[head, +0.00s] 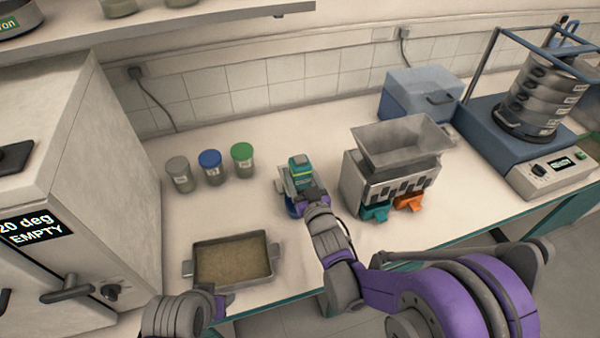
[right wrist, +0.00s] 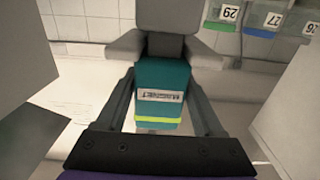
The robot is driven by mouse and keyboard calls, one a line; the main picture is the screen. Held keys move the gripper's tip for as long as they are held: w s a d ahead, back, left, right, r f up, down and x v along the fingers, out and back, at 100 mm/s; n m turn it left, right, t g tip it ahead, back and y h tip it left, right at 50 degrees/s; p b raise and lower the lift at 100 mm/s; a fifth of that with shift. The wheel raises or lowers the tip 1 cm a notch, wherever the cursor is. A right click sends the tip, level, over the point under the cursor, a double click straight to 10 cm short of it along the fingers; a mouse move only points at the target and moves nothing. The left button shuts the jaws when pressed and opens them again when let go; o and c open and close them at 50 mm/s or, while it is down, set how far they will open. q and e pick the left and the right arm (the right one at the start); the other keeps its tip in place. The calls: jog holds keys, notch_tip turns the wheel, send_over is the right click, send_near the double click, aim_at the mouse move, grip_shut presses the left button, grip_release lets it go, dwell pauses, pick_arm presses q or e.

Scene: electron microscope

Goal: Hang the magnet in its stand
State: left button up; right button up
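The magnet (head: 300,164) is a teal block with a yellow band, upright on the bench in the head view. It fills the middle of the right wrist view (right wrist: 160,90), with a white label. A pale grey frame (head: 281,186), apparently the stand, shows just left of the magnet, with a blue part low down; whether the two touch is unclear. My right gripper (head: 310,197) is in front of the magnet. Its fingers lie against both sides and look shut on it. My left gripper (head: 208,300) is at the tray's front edge, its fingers mostly hidden.
A metal tray (head: 191,266) of brown material lies front left. Jars with grey, blue (head: 210,160) and green lids stand behind. A hopper splitter (head: 400,140) with teal and orange bins is close right of the magnet. A blue box, sieve shaker (head: 530,150) and oven (head: 120,170) flank the bench.

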jog(key=o, duration=0.4)
jog(key=shift+c, duration=0.2)
pick_arm(q)
jog(key=shift+f+b, duration=0.6)
pick_arm(e)
jog(key=v, duration=1)
jog(key=shift+s+d, duration=0.15)
jog(key=shift+s, duration=0.25)
jog(key=shift+r, duration=0.1)
